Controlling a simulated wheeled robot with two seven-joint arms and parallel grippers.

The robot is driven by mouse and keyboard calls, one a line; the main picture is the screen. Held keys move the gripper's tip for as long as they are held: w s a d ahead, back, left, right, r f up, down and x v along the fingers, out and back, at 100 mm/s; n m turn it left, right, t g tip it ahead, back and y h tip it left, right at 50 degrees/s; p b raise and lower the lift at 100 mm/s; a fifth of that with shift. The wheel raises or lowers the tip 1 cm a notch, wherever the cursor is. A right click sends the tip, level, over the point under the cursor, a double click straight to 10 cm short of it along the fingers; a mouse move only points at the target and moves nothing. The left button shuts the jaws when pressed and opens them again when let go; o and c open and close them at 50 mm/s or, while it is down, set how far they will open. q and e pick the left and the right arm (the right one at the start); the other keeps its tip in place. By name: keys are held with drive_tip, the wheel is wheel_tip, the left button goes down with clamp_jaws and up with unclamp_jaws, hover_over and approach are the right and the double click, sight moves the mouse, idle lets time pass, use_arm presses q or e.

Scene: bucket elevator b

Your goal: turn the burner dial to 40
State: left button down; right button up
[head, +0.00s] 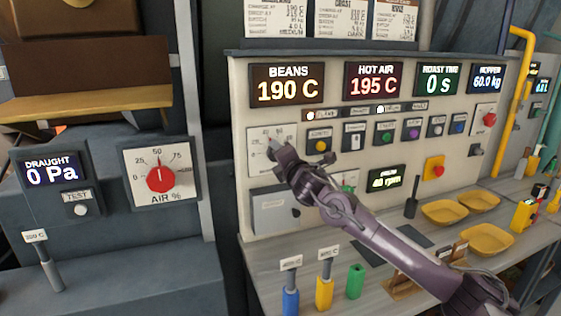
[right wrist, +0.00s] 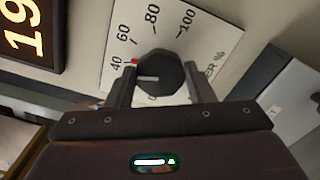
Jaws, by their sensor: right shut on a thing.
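The burner dial is a black faceted knob (right wrist: 160,72) on a white scale plate (right wrist: 215,45) in the right wrist view. The plate reads 40, 60, 80, 100 and part of "BURNER %". A white line on the knob points left, slightly below the 40 label. A small red mark shows at the knob's edge beside the 40. My right gripper (right wrist: 160,68) has one finger on each side of the knob and is shut on it. In the head view my right gripper (head: 283,156) covers the knob, and the plate (head: 257,137) shows around it. My left gripper is not in view.
Buttons and switches sit right of the plate, below displays for beans (head: 287,85) and hot air (head: 373,82). A separate air dial (head: 159,179) with a red knob is at left. Yellow bowls (head: 487,240) and coloured-handled tools (head: 325,290) are on the counter below.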

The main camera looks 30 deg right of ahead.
drive_tip(key=shift+a+f+n, duration=0.1)
drive_tip(key=shift+f+n, duration=0.05)
drive_tip(key=shift+n, duration=0.35)
drive_tip(key=o, duration=1)
drive_tip(key=shift+b+v, duration=1.5)
drive_tip(key=shift+v, duration=2.35)
